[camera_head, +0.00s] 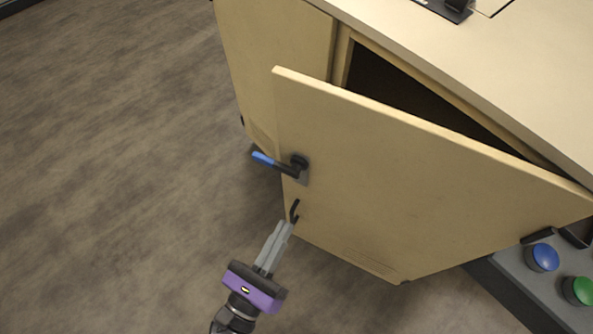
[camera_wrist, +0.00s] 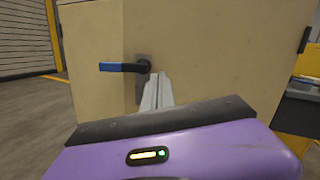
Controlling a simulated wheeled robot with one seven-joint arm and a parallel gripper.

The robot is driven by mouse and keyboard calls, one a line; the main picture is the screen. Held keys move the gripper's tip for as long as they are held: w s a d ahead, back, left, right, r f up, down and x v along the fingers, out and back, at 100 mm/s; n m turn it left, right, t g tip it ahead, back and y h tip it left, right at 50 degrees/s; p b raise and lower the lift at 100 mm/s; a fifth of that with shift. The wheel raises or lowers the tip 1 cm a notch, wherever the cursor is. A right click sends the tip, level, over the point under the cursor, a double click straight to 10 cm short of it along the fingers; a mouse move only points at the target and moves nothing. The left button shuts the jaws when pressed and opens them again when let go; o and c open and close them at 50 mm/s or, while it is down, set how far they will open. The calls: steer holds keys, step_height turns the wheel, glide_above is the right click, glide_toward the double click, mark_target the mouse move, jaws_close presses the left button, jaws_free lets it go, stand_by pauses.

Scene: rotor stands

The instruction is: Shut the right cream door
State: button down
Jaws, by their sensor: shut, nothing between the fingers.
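The right cream door (camera_head: 400,185) stands partly open, swung out from the cabinet, with a dark gap behind its top edge. It also fills much of the wrist view (camera_wrist: 220,50). Its black handle with a blue grip (camera_head: 264,159) is near the free edge, and shows in the wrist view (camera_wrist: 112,67) left of the fingers. My gripper (camera_head: 287,226) is shut and empty, in front of the door's outer face, below the handle near the free edge. I cannot tell whether the fingertips touch the door.
The left cream door (camera_head: 280,60) looks shut. The cream cabinet top (camera_head: 500,60) is above the opening. A grey box with a blue button (camera_head: 542,257) and a green button (camera_head: 578,290) is at the lower right. Floor (camera_head: 110,170) on the left is clear.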

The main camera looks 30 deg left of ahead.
mark_target(276, 169)
steer(key=s+a+m+g, duration=0.2)
steer(key=s+a+m, duration=0.15)
steer(key=a, duration=0.45)
steer(key=w, duration=0.4)
steer(key=w+p, duration=0.1)
steer(key=w, duration=0.8)
steer(key=shift+d+f, duration=0.1)
steer(key=shift+f, duration=0.15)
